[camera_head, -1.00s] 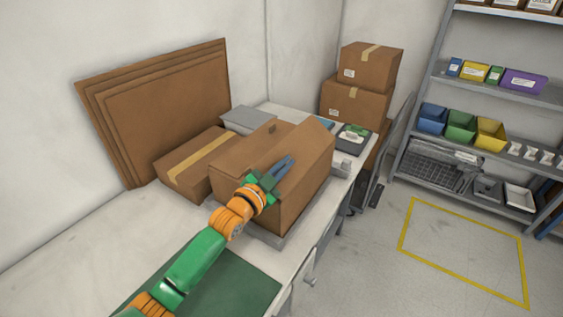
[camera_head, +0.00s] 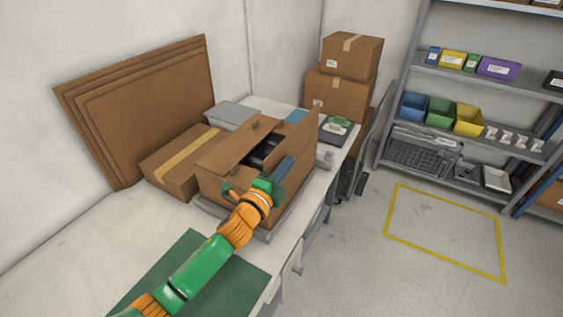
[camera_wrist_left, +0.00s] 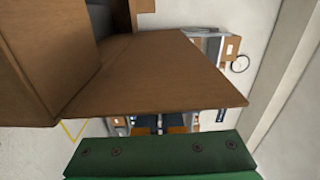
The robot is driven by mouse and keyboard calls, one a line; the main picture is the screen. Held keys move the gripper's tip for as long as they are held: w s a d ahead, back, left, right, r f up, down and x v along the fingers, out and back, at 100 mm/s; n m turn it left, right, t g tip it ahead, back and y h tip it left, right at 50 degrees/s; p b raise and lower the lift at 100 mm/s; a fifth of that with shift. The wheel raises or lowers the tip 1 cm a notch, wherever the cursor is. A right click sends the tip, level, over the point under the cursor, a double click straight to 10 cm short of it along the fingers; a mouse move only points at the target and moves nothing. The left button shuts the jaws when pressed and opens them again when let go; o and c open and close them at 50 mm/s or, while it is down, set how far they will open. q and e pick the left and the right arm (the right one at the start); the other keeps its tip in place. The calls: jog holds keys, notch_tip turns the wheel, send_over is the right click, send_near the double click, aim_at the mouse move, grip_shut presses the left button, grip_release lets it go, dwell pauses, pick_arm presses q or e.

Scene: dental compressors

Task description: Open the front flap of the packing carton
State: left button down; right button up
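The packing carton (camera_head: 225,188) stands on the bench with its top partly open and dark contents (camera_head: 264,152) showing inside. One flap (camera_head: 232,148) lies slanted on the left of the opening; another (camera_head: 302,138) stands raised on the right. My left gripper (camera_head: 283,170) is at the carton's near upper edge, its blue-grey finger part against the opening. In the left wrist view a brown flap (camera_wrist_left: 155,80) spreads across the picture above my green gripper body and hides the fingertips, so their gap cannot be judged. My right gripper is not in view.
A taped flat box (camera_head: 180,160) lies left of the carton, with cardboard sheets (camera_head: 145,105) leaning on the wall behind. Stacked boxes (camera_head: 338,92) stand beyond the bench's far end. A green mat (camera_head: 225,270) covers the near bench. The marked floor on the right is clear.

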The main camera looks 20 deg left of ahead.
pick_arm(q)
jog(key=shift+s+d+f+m, duration=0.15)
jog(key=shift+d+m, duration=0.15)
jog(key=shift+m, duration=0.35)
jog(key=shift+w+d+f+m, duration=0.15)
jog(key=shift+d+m, duration=0.1)
jog(key=shift+m, duration=0.35)
jog(key=shift+s+d+f+m, duration=0.15)
jog(key=shift+d+m, duration=0.15)
jog(key=shift+m, duration=0.35)
jog(key=c, duration=1)
grip_release()
jog(key=shift+c, duration=0.2)
jog(key=s+a+b, duration=0.1)
jog(key=s, duration=0.6)
jog(key=shift+f, duration=0.1)
